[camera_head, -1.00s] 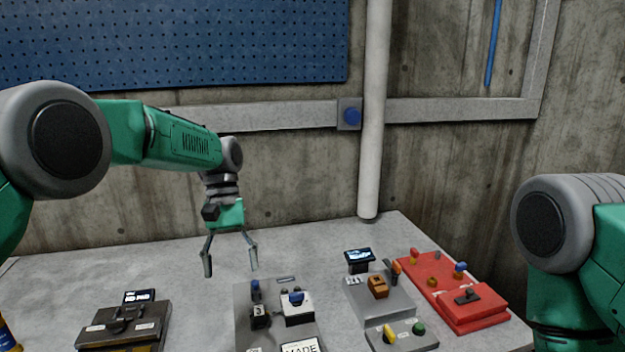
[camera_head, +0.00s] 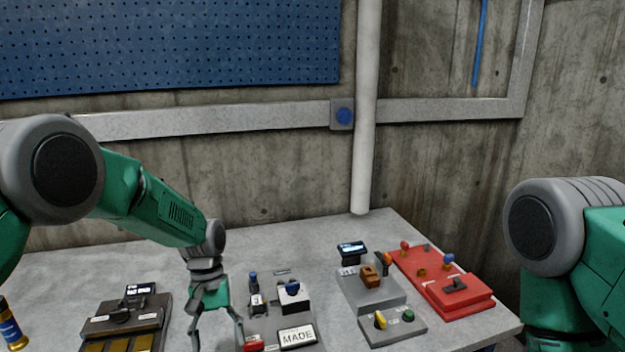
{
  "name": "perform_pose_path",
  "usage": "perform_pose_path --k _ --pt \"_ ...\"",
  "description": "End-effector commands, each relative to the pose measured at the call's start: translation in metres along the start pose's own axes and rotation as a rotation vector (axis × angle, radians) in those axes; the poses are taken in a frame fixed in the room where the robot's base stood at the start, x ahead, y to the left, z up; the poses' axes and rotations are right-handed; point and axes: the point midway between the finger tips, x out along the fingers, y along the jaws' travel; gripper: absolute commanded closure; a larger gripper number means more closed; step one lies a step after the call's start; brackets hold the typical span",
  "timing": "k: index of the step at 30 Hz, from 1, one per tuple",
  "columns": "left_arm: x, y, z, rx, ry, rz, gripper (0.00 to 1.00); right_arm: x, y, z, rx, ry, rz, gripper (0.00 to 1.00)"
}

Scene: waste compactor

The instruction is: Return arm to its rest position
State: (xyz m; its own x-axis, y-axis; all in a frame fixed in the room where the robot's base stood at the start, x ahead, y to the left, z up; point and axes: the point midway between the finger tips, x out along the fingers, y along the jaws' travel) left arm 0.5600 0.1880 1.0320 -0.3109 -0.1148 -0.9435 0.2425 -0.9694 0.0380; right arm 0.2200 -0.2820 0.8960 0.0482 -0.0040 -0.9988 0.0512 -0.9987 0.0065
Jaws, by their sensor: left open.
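My left arm comes in from the left and reaches down over the table. Its gripper (camera_head: 217,338) is open, with its fingers spread and pointing down at the bottom edge of the view. It hangs between the dark panel (camera_head: 150,313) and the grey panel with the MADE label (camera_head: 272,311). I see nothing between its fingers. The fingertips are at or past the picture's bottom edge. My right arm shows only as a shoulder and upper link at the right edge; its gripper is out of view.
A grey control box (camera_head: 372,291) with a small screen and a red control box (camera_head: 440,281) with levers stand at the right of the table (camera_head: 300,240). A white pipe (camera_head: 363,120) rises behind. A blue cylinder (camera_head: 10,325) stands at the far left. The table's back strip is clear.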

Motion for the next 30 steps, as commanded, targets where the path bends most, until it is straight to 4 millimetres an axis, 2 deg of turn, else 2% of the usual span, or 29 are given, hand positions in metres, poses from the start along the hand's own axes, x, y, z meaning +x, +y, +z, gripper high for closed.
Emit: perform_pose_path --k 1,4,7,9,13,16,19,23,27,30 --pt "0.023 -0.009 0.005 0.002 0.003 -0.004 0.36 0.0 0.0 0.0 0.0 -0.001 0.0 0.6" --pt "0.072 -0.029 0.015 0.016 0.032 -0.006 0.36 0.0 0.0 0.001 0.0 -0.001 0.0 0.6" --pt "0.129 -0.058 0.038 0.036 0.072 -0.011 0.36 0.0 0.0 0.001 0.0 -0.001 0.0 0.6" --pt "0.165 -0.08 0.062 0.055 0.106 -0.015 0.36 0.0 0.0 0.001 0.0 -0.001 0.0 0.6" --pt "0.214 -0.12 0.117 0.094 0.169 -0.028 0.36 0.0 0.0 0.001 0.0 -0.001 0.0 0.6" --pt "0.233 -0.144 0.158 0.122 0.212 -0.038 0.36 0.0 0.0 0.0 0.0 -0.001 0.0 0.6" --pt "0.241 -0.162 0.193 0.146 0.246 -0.046 0.36 0.0 0.0 0.001 0.0 -0.001 0.0 0.6" --pt "0.242 -0.181 0.233 0.172 0.282 -0.057 0.36 0.0 0.0 0.001 0.0 -0.001 0.0 0.6" --pt "0.234 -0.196 0.273 0.198 0.314 -0.068 0.36 0.0 0.0 0.001 0.0 -0.001 0.0 0.6" --pt "0.258 -0.194 0.257 0.209 0.331 -0.069 0.36 0.026 0.0 0.001 0.0 0.0 0.0 0.6"
